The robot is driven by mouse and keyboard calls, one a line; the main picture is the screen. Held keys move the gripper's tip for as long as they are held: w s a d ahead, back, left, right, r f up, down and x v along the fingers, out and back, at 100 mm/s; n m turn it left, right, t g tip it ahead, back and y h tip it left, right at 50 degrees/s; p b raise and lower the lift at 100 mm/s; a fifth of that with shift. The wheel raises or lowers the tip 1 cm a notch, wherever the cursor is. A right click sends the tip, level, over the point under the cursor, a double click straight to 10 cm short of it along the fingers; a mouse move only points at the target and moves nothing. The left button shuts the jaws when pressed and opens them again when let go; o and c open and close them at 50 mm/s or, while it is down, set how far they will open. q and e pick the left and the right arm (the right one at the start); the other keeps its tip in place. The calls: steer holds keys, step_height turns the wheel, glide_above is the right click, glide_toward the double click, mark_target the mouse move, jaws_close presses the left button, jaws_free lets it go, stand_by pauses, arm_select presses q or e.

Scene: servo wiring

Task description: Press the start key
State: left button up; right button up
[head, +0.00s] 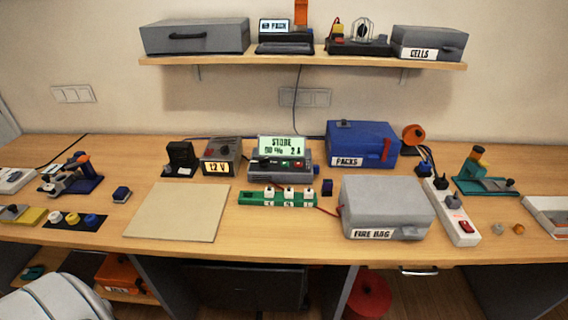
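The charger (262,174) stands in the middle of the bench, behind a green strip. Its raised display (282,145) is lit and reads "STORE", with a small line below ending in "2 A". Its front has a dark knob at the left, a small green key (285,164) and a red key (298,163). The key labels are too small to read, so I cannot tell for certain which is the start key. Neither of my grippers is in view, and nothing touches the charger.
The green strip (250,199) with white blocks lies just in front of the charger. A 12 V supply (221,150) stands left, a blue PACKS box (350,136) right, and a grey FIRE BAG box (388,198) front right. A bare beige mat (175,210) lies front left.

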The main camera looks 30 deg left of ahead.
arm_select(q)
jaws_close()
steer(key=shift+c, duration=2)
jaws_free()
